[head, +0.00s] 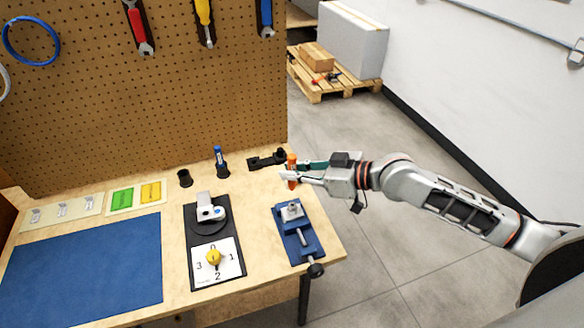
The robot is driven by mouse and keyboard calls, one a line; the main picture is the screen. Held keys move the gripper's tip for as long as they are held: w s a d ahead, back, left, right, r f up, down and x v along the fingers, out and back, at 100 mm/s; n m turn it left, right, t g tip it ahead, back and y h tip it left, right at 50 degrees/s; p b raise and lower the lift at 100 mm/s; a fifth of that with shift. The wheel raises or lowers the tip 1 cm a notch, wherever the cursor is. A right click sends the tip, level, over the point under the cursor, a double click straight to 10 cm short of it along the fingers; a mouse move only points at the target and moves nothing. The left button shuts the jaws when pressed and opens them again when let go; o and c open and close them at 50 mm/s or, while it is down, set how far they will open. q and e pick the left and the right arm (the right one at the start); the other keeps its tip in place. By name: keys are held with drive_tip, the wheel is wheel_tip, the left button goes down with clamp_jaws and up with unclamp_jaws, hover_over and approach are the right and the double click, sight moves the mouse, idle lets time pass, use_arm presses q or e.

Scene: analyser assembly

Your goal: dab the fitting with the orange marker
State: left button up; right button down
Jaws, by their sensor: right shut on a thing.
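The orange marker (291,160) is upright in my right gripper (293,172), which is shut on it above the right part of the bench. A small light-grey metal piece, seemingly the fitting (292,209), sits in the jaws of a blue vise (305,252). The marker is above and behind this piece, apart from it. My left gripper is not in view.
A blue marker (218,157) stands in a black holder, beside an empty-looking black cup (185,178). A black bracket (266,160) lies near the pegboard (130,90). A black plate with a grey-white device and yellow dial (213,258) is left of the vise. The blue mat (85,270) is clear.

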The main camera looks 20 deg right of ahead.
sight(293, 189)
drive_tip(key=shift+f, duration=0.5)
drive_tip(key=shift+f+b, duration=0.45)
drive_tip(key=shift+f, duration=0.5)
drive_tip(key=shift+f+b, duration=0.65)
drive_tip(key=shift+f, duration=0.35)
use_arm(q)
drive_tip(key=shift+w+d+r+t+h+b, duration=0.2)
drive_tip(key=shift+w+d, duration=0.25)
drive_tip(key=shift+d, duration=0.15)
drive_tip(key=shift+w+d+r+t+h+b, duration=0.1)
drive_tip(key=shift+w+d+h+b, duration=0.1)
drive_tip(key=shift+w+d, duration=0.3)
use_arm(e)
drive_tip(key=shift+f, duration=0.1)
use_arm(q)
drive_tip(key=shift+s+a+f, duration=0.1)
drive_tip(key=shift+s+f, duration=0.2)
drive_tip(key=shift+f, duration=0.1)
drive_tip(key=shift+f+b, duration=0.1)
drive_tip(key=shift+b, duration=0.2)
use_arm(e)
drive_tip(key=shift+f, duration=0.4)
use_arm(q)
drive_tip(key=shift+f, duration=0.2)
use_arm(e)
drive_tip(key=shift+f, duration=0.2)
